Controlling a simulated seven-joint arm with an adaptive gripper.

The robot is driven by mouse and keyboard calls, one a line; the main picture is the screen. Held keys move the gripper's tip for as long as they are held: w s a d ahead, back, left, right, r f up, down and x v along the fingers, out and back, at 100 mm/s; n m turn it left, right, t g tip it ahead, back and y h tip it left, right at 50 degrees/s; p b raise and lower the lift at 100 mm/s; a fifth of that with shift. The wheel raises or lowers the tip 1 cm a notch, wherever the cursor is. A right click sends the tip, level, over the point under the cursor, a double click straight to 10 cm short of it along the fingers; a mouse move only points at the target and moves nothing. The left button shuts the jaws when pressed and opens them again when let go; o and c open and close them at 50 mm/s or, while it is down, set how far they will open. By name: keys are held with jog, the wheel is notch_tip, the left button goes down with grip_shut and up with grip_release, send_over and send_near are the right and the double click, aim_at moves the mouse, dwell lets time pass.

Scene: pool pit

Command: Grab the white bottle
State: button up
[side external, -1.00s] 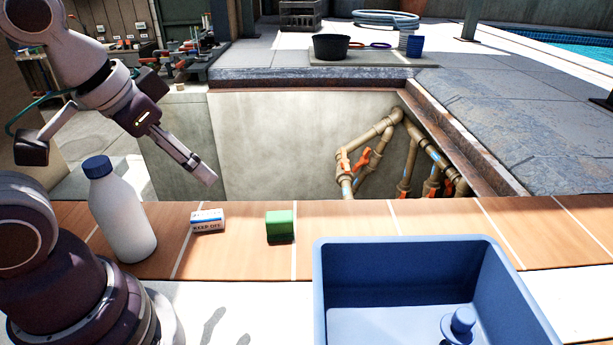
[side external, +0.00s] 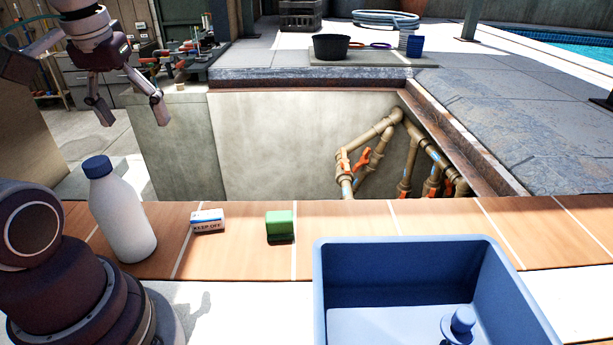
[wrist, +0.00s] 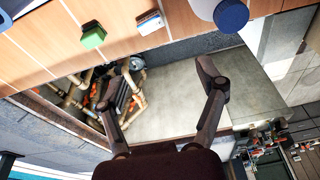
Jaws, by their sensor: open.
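The white bottle (side external: 123,219) with a dark blue cap stands upright on the tiled ledge at the left, close to my arm's base. In the wrist view its blue cap (wrist: 230,15) shows at the top edge, with most of the body out of frame. My gripper (side external: 133,114) is open and empty, above and behind the bottle in the side view, well apart from it. In the wrist view the two fingers (wrist: 165,82) are spread wide over the pit, with nothing between them.
A small white box marked KEEP OFF (side external: 207,221) and a green block (side external: 280,226) sit right of the bottle. A blue bin (side external: 400,243) stands at the front right. Behind the ledge is a pit with pipes (side external: 372,150). The ledge (side external: 350,225) is clear between block and bin.

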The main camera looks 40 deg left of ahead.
aim_at(95, 161)
jog(key=s+a+n, duration=0.1)
jog(key=a+n, duration=0.1)
jog(key=s+a+r+n+g+h, duration=0.1)
jog(key=s+a+n, duration=0.1)
jog(key=n, duration=0.1)
jog(key=s+a+r+n+g, duration=0.1)
jog(key=s+a+n, duration=0.1)
jog(key=a, duration=0.1)
jog(key=shift+s+h, duration=0.25)
jog(key=shift+h, duration=0.05)
jog(key=shift+s+a+n, duration=0.15)
jog(key=shift+s+n, duration=0.15)
jog(key=shift+n, duration=0.2)
jog(key=f, duration=1)
jog(key=shift+w+f, duration=0.1)
jog(key=shift+w, duration=0.2)
grip_shut()
